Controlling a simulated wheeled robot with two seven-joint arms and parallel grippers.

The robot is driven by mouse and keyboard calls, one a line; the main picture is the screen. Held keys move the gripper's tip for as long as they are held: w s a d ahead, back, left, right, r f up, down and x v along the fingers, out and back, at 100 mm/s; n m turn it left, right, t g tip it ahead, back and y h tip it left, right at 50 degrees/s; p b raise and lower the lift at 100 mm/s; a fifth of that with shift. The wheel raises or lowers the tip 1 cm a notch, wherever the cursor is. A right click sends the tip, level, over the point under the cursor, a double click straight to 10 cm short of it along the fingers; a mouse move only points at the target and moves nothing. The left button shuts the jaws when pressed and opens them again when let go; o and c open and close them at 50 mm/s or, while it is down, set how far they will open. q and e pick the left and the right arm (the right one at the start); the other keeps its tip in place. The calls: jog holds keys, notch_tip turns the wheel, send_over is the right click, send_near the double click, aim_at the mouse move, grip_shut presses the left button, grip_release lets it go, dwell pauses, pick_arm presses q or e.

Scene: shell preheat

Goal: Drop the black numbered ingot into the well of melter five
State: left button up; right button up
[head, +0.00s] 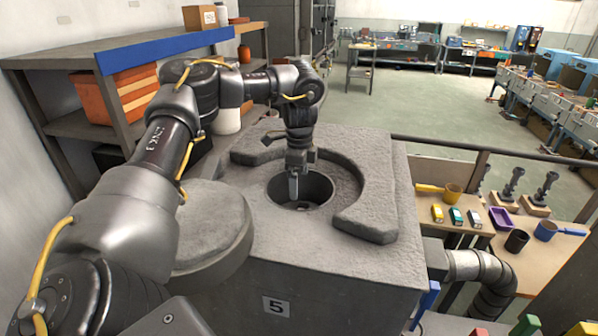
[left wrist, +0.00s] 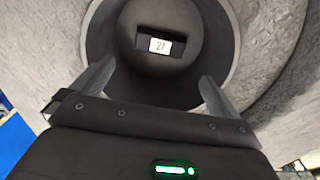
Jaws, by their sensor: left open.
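Melter five (head: 330,255) is a grey block with a "5" plate on its front. Its round dark well (head: 318,188) opens in the top. My left gripper (head: 294,192) points down into the well mouth, its fingers spread and empty. In the left wrist view the left gripper (left wrist: 153,88) shows its two fingers apart. Beyond them the black ingot (left wrist: 145,44), with a white "27" label, lies down inside the well, clear of both fingers. My right gripper is not in view.
A raised curved rim (head: 372,212) partly surrounds the well. A round grey lid (head: 210,222) is at the melter's left. A side table (head: 500,247) at the right holds small coloured blocks, ladles and a purple tray (head: 501,217). A shelf (head: 55,122) stands at the left.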

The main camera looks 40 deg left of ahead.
pick_arm(q)
jog(key=shift+r, duration=1.25)
jog(key=shift+w+f, duration=0.1)
